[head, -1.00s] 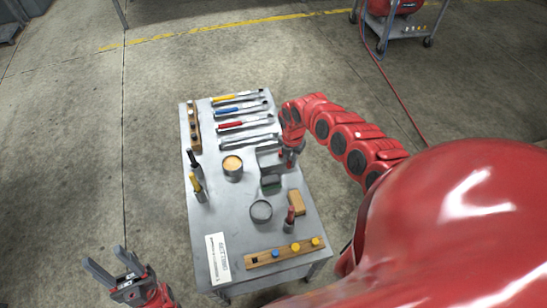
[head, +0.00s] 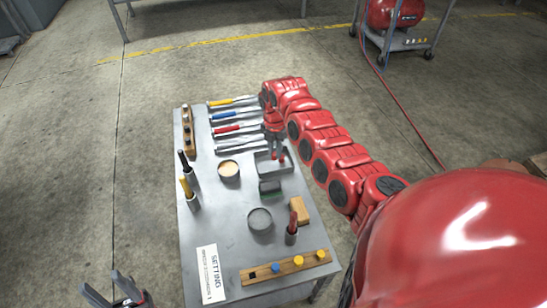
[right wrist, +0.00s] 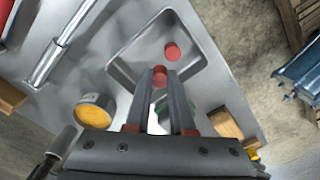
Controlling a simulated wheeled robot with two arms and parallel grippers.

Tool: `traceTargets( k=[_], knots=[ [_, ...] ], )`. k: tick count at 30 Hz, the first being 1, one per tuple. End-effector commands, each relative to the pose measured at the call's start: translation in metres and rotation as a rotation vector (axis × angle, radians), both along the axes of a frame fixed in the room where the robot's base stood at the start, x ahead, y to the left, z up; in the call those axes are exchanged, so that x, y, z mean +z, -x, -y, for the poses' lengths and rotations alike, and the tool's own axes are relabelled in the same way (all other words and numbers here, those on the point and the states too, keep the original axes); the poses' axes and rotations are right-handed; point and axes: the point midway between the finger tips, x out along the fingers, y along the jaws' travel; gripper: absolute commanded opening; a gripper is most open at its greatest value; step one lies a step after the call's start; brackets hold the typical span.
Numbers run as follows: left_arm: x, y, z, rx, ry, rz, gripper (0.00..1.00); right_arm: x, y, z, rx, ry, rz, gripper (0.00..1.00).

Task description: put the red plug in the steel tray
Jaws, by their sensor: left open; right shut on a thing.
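My right gripper (head: 275,150) is over the steel tray (head: 264,168) at the table's right side. In the right wrist view its jaws (right wrist: 160,88) are shut on a red plug (right wrist: 159,75) at the fingertips, above the tray (right wrist: 128,68). A second red plug (right wrist: 172,52) shows in the tray, apart from the held one. In the head view the held plug is hard to make out. My left gripper (head: 127,288) is open and empty, off the table at lower left.
A wooden rack (head: 285,268) with a blue and yellow plugs is at the near edge. A tin (head: 229,171), a grey cup (head: 260,220), a green block (head: 270,187), a wooden block (head: 299,210) and upright handled tools (head: 188,187) stand around.

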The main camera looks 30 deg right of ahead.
Motion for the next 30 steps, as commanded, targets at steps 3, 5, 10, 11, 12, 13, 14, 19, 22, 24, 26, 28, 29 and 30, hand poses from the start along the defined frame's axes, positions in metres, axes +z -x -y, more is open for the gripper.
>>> traceTargets(
  k=[3, 5, 10, 11, 12, 13, 14, 19, 22, 24, 26, 28, 29, 30],
  knots=[
    [-0.008, 0.0, 0.0, 0.0, 0.0, 0.0, 0.5, -0.014, -0.006, -0.003, 0.002, -0.002, 0.001, 0.0],
    [-0.01, 0.0, 0.0, 0.0, 0.0, 0.0, 0.5, -0.025, -0.005, -0.003, 0.001, -0.003, -0.001, 0.0],
    [-0.012, 0.0, 0.0, 0.0, 0.0, 0.0, 0.5, -0.036, -0.006, -0.003, 0.001, -0.002, 0.003, 0.0],
    [-0.012, 0.0, 0.0, 0.0, 0.0, 0.0, 0.5, -0.035, -0.006, -0.002, 0.001, -0.002, 0.003, 0.0],
    [-0.011, 0.0, 0.0, 0.0, 0.0, 0.0, 0.5, -0.035, -0.006, -0.002, 0.001, -0.002, 0.003, 0.0],
    [-0.011, 0.0, 0.0, 0.0, 0.0, 0.0, 0.5, -0.035, -0.006, -0.002, 0.001, -0.002, 0.003, 0.0],
    [-0.011, 0.0, 0.0, 0.0, 0.0, 0.0, 0.5, -0.035, -0.005, -0.002, 0.001, -0.002, 0.003, 0.0],
    [-0.011, 0.0, 0.0, 0.0, 0.0, 0.0, 0.5, -0.035, -0.005, -0.002, 0.0, -0.002, 0.003, 0.45],
    [-0.011, 0.0, 0.0, 0.0, 0.0, 0.0, 0.5, -0.035, -0.005, -0.002, 0.0, -0.002, 0.003, 0.51],
    [-0.011, 0.0, 0.0, 0.0, 0.0, 0.0, 0.5, -0.035, -0.005, -0.002, 0.0, -0.001, 0.004, 0.51],
    [-0.011, 0.0, 0.0, 0.0, 0.0, 0.0, 0.5, -0.035, -0.006, -0.002, 0.0, -0.001, 0.004, 0.51],
    [-0.011, 0.0, 0.0, 0.0, 0.0, 0.0, 0.5, -0.034, -0.006, -0.002, 0.0, -0.001, 0.004, 0.51],
    [-0.011, 0.0, 0.0, 0.0, 0.0, 0.0, 0.5, -0.033, -0.006, -0.002, 0.0, -0.001, 0.004, 0.51],
    [-0.01, 0.0, 0.0, 0.0, 0.0, 0.0, 0.5, -0.031, -0.006, -0.002, 0.0, -0.001, 0.004, 0.51]
  ],
)
